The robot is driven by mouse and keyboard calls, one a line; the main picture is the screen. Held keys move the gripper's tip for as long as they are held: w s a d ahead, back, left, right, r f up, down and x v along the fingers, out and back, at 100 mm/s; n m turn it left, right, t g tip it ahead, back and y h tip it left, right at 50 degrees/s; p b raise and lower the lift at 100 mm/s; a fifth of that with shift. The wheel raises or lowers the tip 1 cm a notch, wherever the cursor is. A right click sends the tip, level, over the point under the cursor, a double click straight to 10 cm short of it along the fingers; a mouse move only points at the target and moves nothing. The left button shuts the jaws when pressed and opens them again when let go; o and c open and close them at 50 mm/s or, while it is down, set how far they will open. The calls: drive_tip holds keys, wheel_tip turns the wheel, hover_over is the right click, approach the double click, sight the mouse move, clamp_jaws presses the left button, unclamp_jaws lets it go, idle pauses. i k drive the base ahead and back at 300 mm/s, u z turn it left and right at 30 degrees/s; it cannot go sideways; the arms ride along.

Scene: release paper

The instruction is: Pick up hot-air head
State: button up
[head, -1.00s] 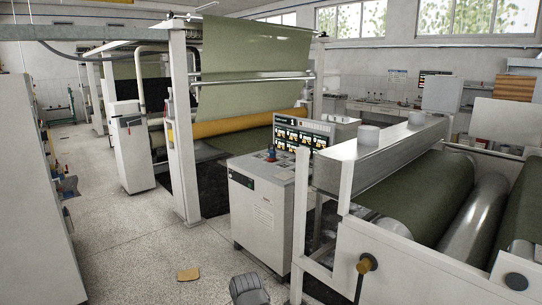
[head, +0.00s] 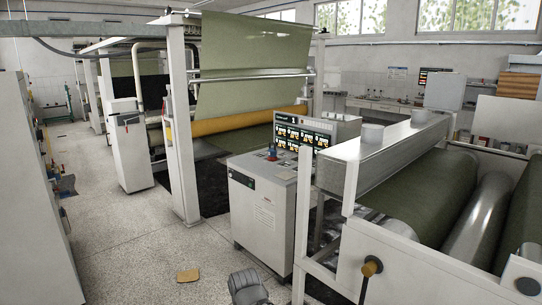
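I cannot pick out a hot-air head for certain in the head view. A small blue and red item (head: 271,153) stands on top of the white control cabinet (head: 262,215), too small to identify. My gripper does not show. A dark grey ribbed part at the bottom centre edge looks like a piece of my own arm, cut off by the frame.
A brown-orange piece (head: 188,275) lies on the speckled floor (head: 140,245). Open floor runs along the left, beside a tall pale cabinet (head: 35,190). A roller machine (head: 400,245) fills the right. A white post (head: 181,120) stands behind the control cabinet.

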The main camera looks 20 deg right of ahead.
sight(272, 152)
drive_tip(key=z, duration=0.05)
drive_tip(key=i, duration=2.4)
drive_tip(key=z, duration=0.4)
drive_tip(key=i, duration=1.3)
drive_tip(key=z, duration=0.15)
